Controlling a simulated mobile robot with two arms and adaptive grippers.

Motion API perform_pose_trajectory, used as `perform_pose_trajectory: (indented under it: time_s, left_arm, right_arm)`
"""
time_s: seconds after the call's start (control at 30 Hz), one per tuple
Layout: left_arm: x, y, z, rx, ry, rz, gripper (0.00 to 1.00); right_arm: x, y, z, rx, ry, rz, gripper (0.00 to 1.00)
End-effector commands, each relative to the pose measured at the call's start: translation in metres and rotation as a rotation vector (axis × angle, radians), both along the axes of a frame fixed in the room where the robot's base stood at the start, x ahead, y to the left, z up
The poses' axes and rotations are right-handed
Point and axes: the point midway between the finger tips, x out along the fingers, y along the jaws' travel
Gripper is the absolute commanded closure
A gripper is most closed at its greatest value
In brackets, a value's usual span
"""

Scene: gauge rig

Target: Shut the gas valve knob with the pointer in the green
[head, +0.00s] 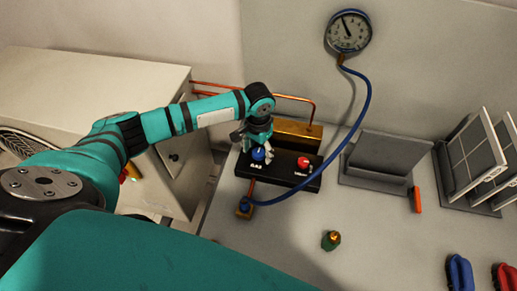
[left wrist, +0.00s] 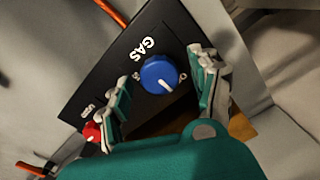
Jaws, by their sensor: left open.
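The blue gas valve knob (left wrist: 159,75) sits on a black panel (left wrist: 95,62) beside the white word GAS. A white line on the knob points toward the lower right in the left wrist view. My left gripper (left wrist: 166,92) is open, with one finger on each side of the knob and visible gaps to it. In the head view the left gripper (head: 256,145) is over the blue knob (head: 258,154). The gauge (head: 348,32) hangs on the wall with a dark pointer toward the upper left of its dial. Its coloured zones are too small to tell.
A red knob (head: 303,162) stands on the same panel. A grey stand (head: 385,160) is to the right.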

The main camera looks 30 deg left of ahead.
Motion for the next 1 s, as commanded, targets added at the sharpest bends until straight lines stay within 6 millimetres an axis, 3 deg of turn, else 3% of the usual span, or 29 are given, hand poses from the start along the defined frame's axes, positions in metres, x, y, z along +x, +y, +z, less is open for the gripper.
perform_pose_trajectory:
  time_s: [0.13, 0.53, 0.73, 1.0]
  left_arm:
    - [0.0, 0.0, 0.0, 0.0, 0.0, 0.0, 0.38]
    - [0.0, 0.0, 0.0, 0.0, 0.0, 0.0, 0.91]
    - [0.0, -0.001, 0.004, -0.001, 0.002, -0.06, 0.93]
    - [0.0, -0.001, 0.004, -0.001, 0.003, -0.37, 0.93]
  right_arm:
    - [-0.002, -0.001, 0.0, -0.001, 0.003, 0.0, 0.42]
    - [-0.002, 0.0, 0.0, -0.001, 0.003, 0.0, 0.42]
    - [-0.002, 0.0, 0.011, 0.0, 0.002, 0.001, 0.42]
    - [-0.002, 0.0, 0.038, 0.0, 0.002, 0.001, 0.42]
